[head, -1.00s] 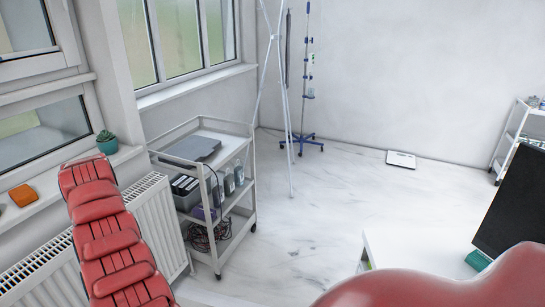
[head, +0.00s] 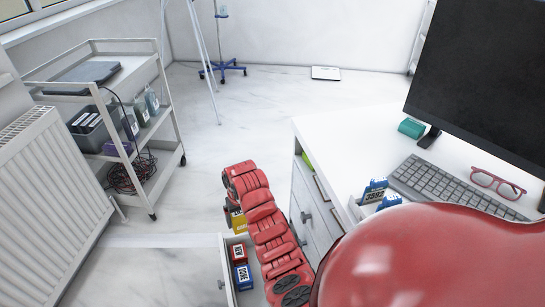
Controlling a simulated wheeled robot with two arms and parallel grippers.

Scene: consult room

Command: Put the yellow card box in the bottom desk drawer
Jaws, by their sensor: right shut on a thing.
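The yellow card box (head: 239,222) is in my right gripper (head: 229,210), which is shut on it. My red arm partly covers the box. It is at the far end of a low, pulled-out desk drawer (head: 228,262), and I cannot tell how high above the drawer it is. The drawer holds a red labelled box (head: 238,254) and a blue labelled box (head: 243,277). My forearm hides the drawer's right part. The drawer sticks out to the left of the white desk (head: 325,145). My left gripper is not in view.
On the desk are a monitor (head: 480,80), a keyboard (head: 432,182), red glasses (head: 497,183), a teal box (head: 411,128) and blue numbered boxes (head: 375,190). A cart (head: 165,125) and a radiator (head: 50,170) stand at left. The middle floor is clear.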

